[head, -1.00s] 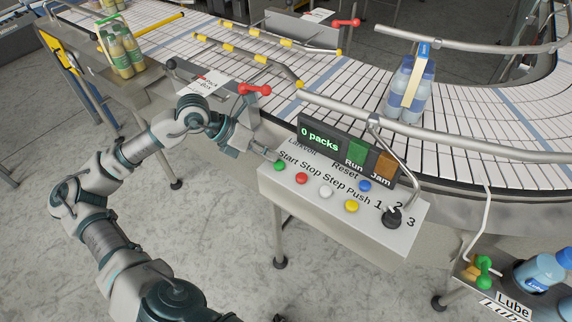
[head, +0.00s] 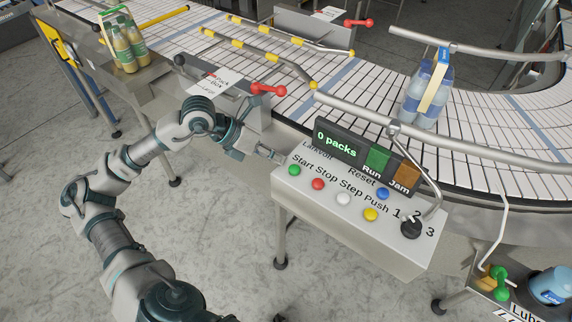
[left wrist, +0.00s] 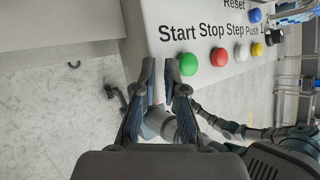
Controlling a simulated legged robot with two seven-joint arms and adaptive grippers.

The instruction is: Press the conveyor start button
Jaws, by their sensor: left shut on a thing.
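The green Start button (head: 294,170) sits at the left end of the button row on the sloped control panel (head: 340,235); it also shows in the left wrist view (left wrist: 187,63). My left gripper (head: 279,156) is just left of and behind this button, beside the panel's left edge, and appears apart from it. In the left wrist view its fingertips (left wrist: 160,68) lie close together, left of the green button. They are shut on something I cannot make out. A dark part, possibly my right gripper (left wrist: 115,95), shows small beyond the left fingers; its opening is unclear.
Red (head: 318,184), white (head: 343,199), yellow (head: 370,214) and blue (head: 383,194) buttons sit close by. A black selector knob (head: 411,229) is at the right. The display (head: 337,143) reads "0 packs". A red-handled lever (head: 268,90) stands behind my left gripper.

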